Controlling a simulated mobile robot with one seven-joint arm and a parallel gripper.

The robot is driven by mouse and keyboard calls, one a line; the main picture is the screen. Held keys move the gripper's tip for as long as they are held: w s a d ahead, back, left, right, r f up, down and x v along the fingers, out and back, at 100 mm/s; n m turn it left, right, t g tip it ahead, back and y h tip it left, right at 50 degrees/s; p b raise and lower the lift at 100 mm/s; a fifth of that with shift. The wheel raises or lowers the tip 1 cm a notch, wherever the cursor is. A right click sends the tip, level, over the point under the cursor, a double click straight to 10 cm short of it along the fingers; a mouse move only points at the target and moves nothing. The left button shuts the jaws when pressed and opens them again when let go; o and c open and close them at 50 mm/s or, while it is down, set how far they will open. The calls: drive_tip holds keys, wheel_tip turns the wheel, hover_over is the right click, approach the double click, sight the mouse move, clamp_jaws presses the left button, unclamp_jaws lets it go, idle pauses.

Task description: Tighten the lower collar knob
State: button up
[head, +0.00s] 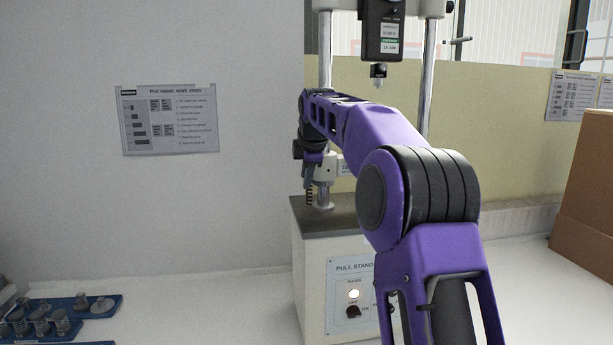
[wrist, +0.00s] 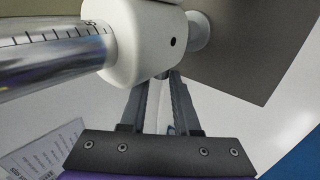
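The pull stand's lower collar (wrist: 140,42) is a white, rounded block around a shiny column (wrist: 50,62) with ruler marks, in the wrist view. A small dark hole shows in its side. I cannot make out its knob; the collar's edge and my finger tips cover that spot. My gripper (wrist: 165,82) is at the collar's lower edge, its two grey fingers converging with a narrow gap between them. The tips are partly hidden, so I cannot tell whether they hold anything. In the head view my gripper (head: 309,180) is by the left column, beside the collar (head: 325,166).
The stand's grey-topped base (head: 300,215) has a front panel with a lit lamp and a switch. A gauge (head: 382,30) hangs above between the columns. Blue trays of metal parts (head: 60,318) lie at lower left, and a cardboard box (head: 585,190) stands at right.

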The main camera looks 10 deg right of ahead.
drive_tip(key=o, duration=0.4)
